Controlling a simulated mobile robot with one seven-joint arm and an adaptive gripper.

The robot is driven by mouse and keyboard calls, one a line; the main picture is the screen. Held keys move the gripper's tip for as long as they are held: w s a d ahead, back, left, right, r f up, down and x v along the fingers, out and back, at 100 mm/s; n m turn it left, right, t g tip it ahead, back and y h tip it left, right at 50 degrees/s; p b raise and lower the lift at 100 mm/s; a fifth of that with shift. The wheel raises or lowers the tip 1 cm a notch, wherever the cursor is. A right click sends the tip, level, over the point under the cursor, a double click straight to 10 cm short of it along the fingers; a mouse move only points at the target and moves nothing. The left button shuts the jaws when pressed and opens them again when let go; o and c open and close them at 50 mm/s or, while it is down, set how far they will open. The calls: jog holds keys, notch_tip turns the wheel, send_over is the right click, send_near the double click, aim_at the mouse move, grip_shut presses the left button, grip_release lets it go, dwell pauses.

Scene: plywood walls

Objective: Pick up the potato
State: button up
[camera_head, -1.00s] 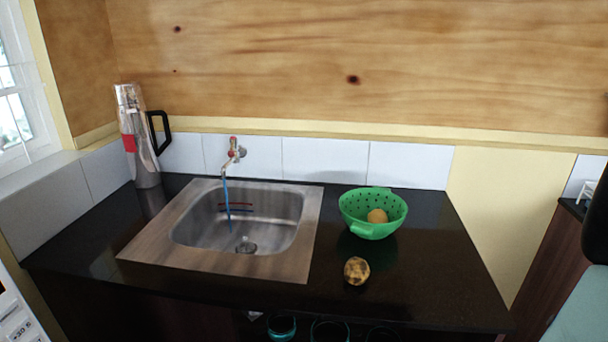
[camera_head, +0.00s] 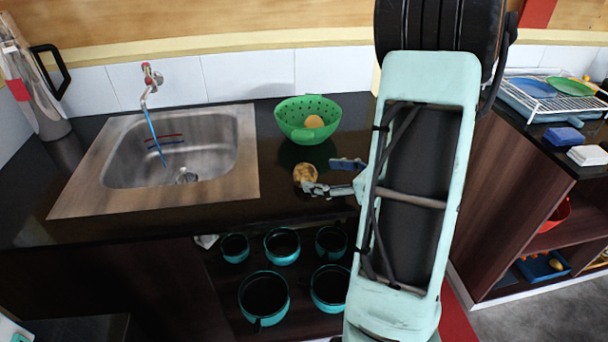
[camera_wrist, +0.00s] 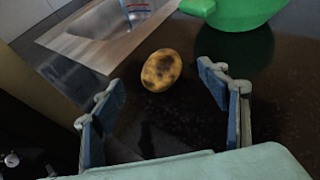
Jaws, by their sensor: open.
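A brown, dark-spotted potato (camera_head: 305,173) lies on the black counter between the sink and the green colander, nearer the front edge. It also shows in the wrist view (camera_wrist: 161,70), fully visible. My gripper (camera_head: 331,176) is to its right, low over the counter. In the wrist view my gripper (camera_wrist: 160,88) has its two blue-padded fingers apart, with nothing held. The potato lies just beyond the fingertips there, centred between them. A second, plain tan potato-like item (camera_head: 314,122) sits inside the green colander (camera_head: 290,118), behind the first potato.
The steel sink (camera_head: 205,150) with its tap is to the left. A metal flask (camera_head: 35,90) stands at the far left. Several teal pots (camera_head: 264,296) are on the shelf below. A dish rack (camera_head: 560,105) stands on the right-hand counter.

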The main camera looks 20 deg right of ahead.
aim_at(313, 174)
jog(key=x, duration=0.7)
jog(key=shift+d+f, duration=0.1)
jog(key=shift+f, duration=0.05)
jog(key=shift+s, duration=0.1)
jog(key=c, duration=1.3)
